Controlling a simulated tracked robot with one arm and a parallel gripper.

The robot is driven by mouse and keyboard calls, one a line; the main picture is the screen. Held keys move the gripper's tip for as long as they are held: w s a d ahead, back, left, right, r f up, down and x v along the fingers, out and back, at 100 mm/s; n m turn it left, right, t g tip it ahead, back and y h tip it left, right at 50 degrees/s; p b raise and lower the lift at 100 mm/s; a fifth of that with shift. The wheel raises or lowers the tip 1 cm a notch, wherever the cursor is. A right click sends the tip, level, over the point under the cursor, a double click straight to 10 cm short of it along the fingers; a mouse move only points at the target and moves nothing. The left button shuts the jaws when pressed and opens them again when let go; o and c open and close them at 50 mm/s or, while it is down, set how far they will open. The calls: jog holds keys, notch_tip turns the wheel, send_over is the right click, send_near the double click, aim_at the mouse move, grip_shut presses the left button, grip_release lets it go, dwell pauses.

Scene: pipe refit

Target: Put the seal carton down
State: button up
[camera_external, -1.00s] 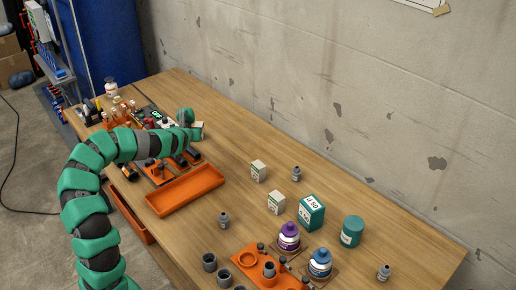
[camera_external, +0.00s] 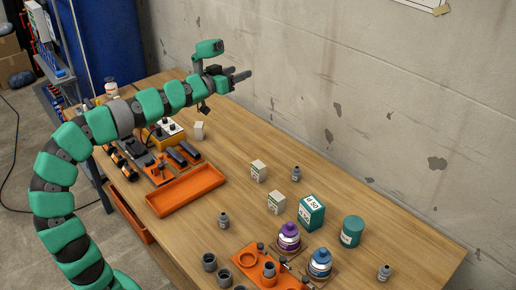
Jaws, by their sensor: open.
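A small white carton (camera_external: 199,131), which looks like the seal carton, stands on the wooden table (camera_external: 230,145) to the right of the black-and-yellow box. My gripper (camera_external: 243,77) is open and empty. It is raised above the back of the table, up and to the right of this carton and clear of it. Two similar white cartons, a farther one (camera_external: 259,171) and a nearer one (camera_external: 276,203), stand near the table's middle. Any label on the first carton is too small to read.
An empty orange tray (camera_external: 186,190) lies at the left edge. A teal box (camera_external: 311,212), a teal canister (camera_external: 352,231), a purple bottle (camera_external: 289,237) and a blue bottle (camera_external: 320,263) stand toward the front. Bare table lies right of the first carton.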

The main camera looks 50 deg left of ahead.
jog(key=s+d+r+m+g, duration=0.1)
jog(key=s+d+r, duration=0.4)
jog(key=s+d, duration=0.3)
jog(key=s+d+r+m+g+h, duration=0.1)
jog(key=s+d+r, duration=0.4)
jog(key=s+d, duration=0.2)
jog(key=shift+s+d+r+h, duration=0.15)
jog(key=shift+s+d+h, duration=0.15)
jog(key=shift+s+d, duration=0.1)
notch_tip(320, 180, up, 6)
jog(key=p, duration=0.6)
jog(key=shift+r, duration=0.15)
